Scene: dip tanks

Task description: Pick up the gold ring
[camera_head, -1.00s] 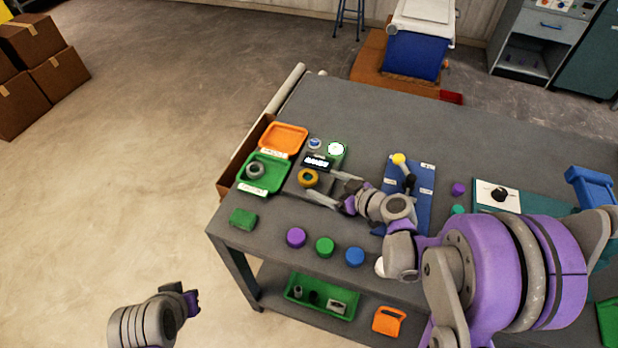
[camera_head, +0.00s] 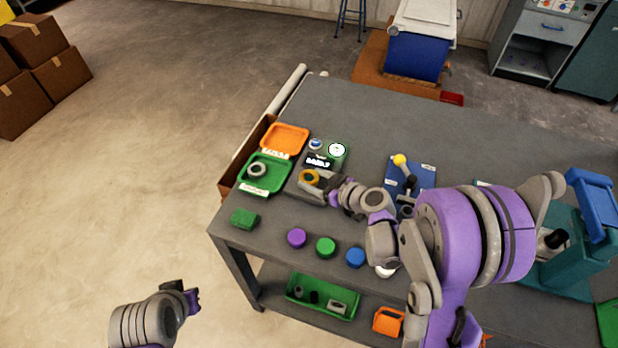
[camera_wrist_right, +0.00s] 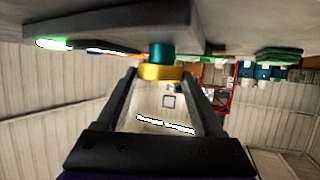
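The gold ring (camera_head: 309,177) is at the grey plate (camera_head: 298,190) of the weighing device near the table's left end. My right gripper (camera_head: 313,183) is at the ring, coming in from the right. In the right wrist view the gold ring (camera_wrist_right: 160,73) lies between the two finger tips, one on each side, with the fingers apart. A teal cylinder (camera_wrist_right: 160,53) shows between the ring and a grey slab; how the ring sits on it I cannot tell. My left gripper (camera_head: 190,299) hangs off the table at lower left, its finger gap unclear.
A green tray (camera_head: 284,183) with a grey ring (camera_head: 257,170) and an orange tray (camera_head: 286,137) stand left of the device. Purple (camera_head: 297,238), green (camera_head: 326,247) and blue (camera_head: 355,257) round pieces line the front edge. A blue board (camera_head: 425,176) lies right.

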